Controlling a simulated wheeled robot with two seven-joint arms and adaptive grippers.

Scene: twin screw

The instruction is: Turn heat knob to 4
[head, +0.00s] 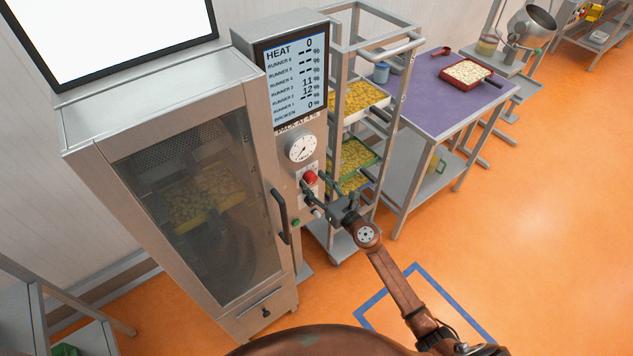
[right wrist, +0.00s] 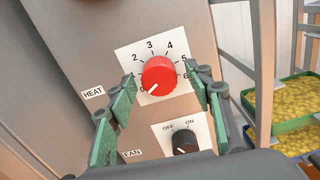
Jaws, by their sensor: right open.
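The red heat knob (right wrist: 159,76) sits on a white dial plate numbered 0 to 6, beside a HEAT label (right wrist: 93,93). Its white pointer line points to the lower left, at 0. The knob also shows in the head view (head: 310,177) on the oven's control panel. The display (head: 292,77) reads HEAT 0. My right gripper (right wrist: 158,88) is open, with its green-padded fingers on either side of the knob and visible gaps to it. It also shows in the head view (head: 318,192) in front of the panel. My left gripper is not in view.
The black FAN knob (right wrist: 185,141) lies just below the heat knob. The oven door handle (head: 279,216) stands out left of the panel. A rack with trays of yellow pieces (head: 357,97) stands close on the right, beside a purple-topped table (head: 430,100).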

